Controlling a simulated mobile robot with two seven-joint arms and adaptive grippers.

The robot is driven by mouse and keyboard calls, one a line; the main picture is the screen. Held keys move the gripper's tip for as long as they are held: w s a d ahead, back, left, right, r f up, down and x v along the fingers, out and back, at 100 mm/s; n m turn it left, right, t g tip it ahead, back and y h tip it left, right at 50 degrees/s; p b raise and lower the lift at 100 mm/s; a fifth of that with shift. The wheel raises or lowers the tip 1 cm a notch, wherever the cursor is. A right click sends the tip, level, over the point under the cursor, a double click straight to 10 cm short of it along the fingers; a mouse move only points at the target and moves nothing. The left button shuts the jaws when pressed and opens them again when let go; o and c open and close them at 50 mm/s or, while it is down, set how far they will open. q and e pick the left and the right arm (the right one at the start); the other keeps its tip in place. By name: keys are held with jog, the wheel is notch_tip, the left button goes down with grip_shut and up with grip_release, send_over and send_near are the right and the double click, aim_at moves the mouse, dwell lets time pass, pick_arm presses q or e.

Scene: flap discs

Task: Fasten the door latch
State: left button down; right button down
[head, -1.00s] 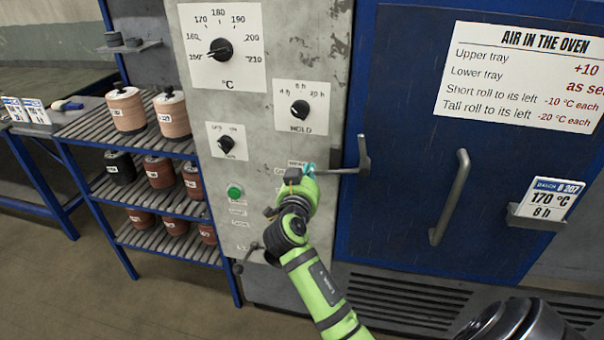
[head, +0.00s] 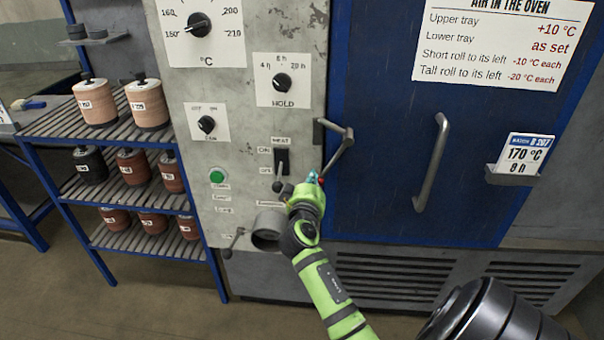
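The door latch (head: 340,150) is a grey bent lever at the left edge of the blue oven door (head: 385,60). Its short arm points left to a dark piece at the edge of the grey panel. Its long handle slants down and left. My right gripper (head: 315,178), on the green arm, is at the lower end of the handle and appears to touch it. Its teal fingertips are small and partly hidden, so I cannot tell how far they are closed. My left gripper is not in view.
The control panel (head: 232,95) has dials, a green button (head: 217,176) and a black heat switch (head: 281,160) close to my gripper. A door handle (head: 432,165) and a card holder (head: 512,177) are right of the latch. A rack with rolls (head: 110,135) stands left.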

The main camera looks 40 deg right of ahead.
aim_at(323, 180)
jog(key=shift+s+d+f+n, duration=0.85)
jog(key=shift+s+n, duration=0.2)
jog(key=shift+n, duration=0.15)
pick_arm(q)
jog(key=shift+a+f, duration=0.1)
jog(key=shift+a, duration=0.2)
pick_arm(e)
jog(key=shift+s+d+f+n, duration=0.25)
jog(key=shift+s+d+n, duration=0.25)
jog(key=shift+n, duration=0.2)
jog(key=shift+s+d+f+n, duration=0.25)
jog(key=shift+s+d+n, duration=0.15)
jog(key=shift+s+n, duration=0.25)
jog(key=shift+w+r, duration=0.1)
jog(key=shift+w, duration=0.05)
